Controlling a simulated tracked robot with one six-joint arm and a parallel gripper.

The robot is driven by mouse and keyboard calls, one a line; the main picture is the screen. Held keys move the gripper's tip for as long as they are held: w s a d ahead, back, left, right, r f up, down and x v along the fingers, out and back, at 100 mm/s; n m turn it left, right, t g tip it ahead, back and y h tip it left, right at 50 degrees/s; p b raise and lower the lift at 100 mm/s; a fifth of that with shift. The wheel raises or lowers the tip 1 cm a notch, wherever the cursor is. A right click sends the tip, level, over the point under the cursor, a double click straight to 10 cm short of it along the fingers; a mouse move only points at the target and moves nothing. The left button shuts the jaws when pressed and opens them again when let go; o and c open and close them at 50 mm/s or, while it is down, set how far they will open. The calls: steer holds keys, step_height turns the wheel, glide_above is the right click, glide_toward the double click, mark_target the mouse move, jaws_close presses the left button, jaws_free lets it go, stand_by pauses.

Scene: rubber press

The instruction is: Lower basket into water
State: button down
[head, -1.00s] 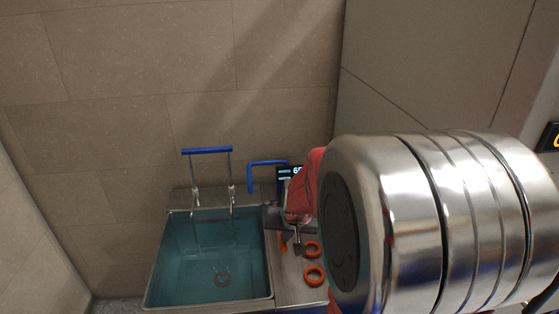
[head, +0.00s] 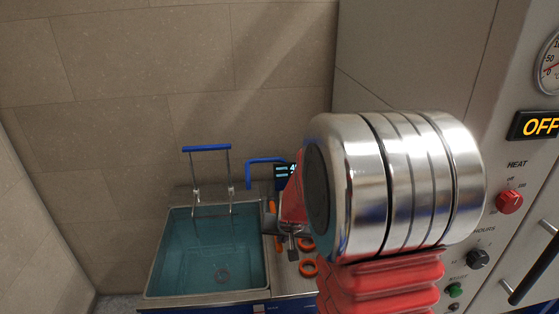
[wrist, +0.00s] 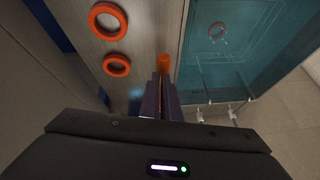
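The basket's blue handle (head: 207,148) stands upright above the back of the water tank (head: 152,268) in the head view. Its thin metal rods run down past two clips into the teal water (head: 205,245). In the wrist view faint wire outlines (wrist: 240,55) and an orange ring (wrist: 217,31) show under water; I cannot tell how deep the basket sits. My gripper (head: 289,252) is right of the tank, over the counter, apart from the handle. In the wrist view its fingers (wrist: 163,80) look shut, with nothing clearly held, near an orange peg (wrist: 163,63).
Two orange rings (head: 308,268) lie on the counter right of the tank. A blue bent bar (head: 265,160) and a small display (head: 283,172) stand behind it. A press panel reading OFF (head: 537,125) is at the right. The air above the tank is clear.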

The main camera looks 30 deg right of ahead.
steer(key=shift+s+a+f, duration=0.25)
steer(key=shift+s+f, duration=0.15)
steer(key=shift+f, duration=0.25)
steer(key=shift+s+a+f, duration=0.2)
steer(key=shift+s+f, duration=0.2)
steer(key=shift+f, duration=0.2)
steer(key=shift+w+d+r, duration=0.2)
steer(key=shift+w+r, duration=0.05)
steer(key=shift+r, duration=0.25)
steer(key=shift+w+d+r, duration=0.3)
steer(key=shift+w+r, duration=0.4)
steer(key=shift+r, duration=0.05)
step_height(320, 180, up, 4)
glide_toward(282, 249)
steer(key=s+r, duration=0.1)
steer(key=s, duration=0.2)
steer(key=shift+a+r, duration=0.15)
steer(key=shift+r, duration=0.2)
steer(key=shift+s, duration=0.15)
